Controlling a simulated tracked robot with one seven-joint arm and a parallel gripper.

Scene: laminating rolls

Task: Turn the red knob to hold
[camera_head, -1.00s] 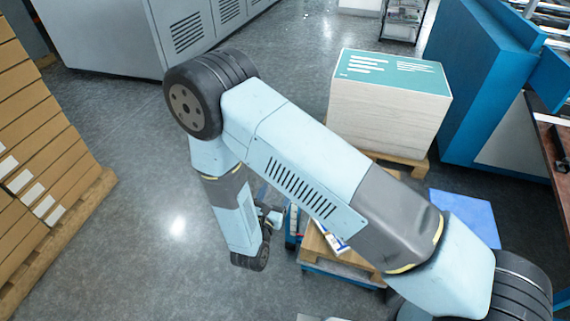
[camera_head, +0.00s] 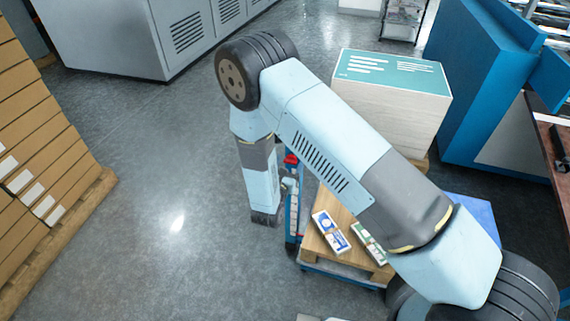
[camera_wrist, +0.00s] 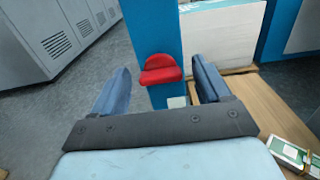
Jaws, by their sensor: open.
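The red knob (camera_wrist: 161,70) shows in the wrist view on a narrow blue panel (camera_wrist: 152,28). It lies between and beyond my two open fingers, apart from both of them. My gripper (camera_wrist: 163,82) is open and empty, one finger on each side of the knob in the picture. In the head view a small part of the red knob (camera_head: 290,160) shows next to my forearm. A small white patch (camera_wrist: 177,102) is on the panel below the knob. I cannot read any knob markings.
A wooden surface (camera_head: 335,258) with printed packs (camera_head: 330,232) is right of the panel. A paper stack (camera_head: 388,120) on a pallet and a blue machine (camera_head: 480,100) stand behind. Boxes (camera_head: 45,150) are at left. The floor (camera_head: 150,180) between is clear.

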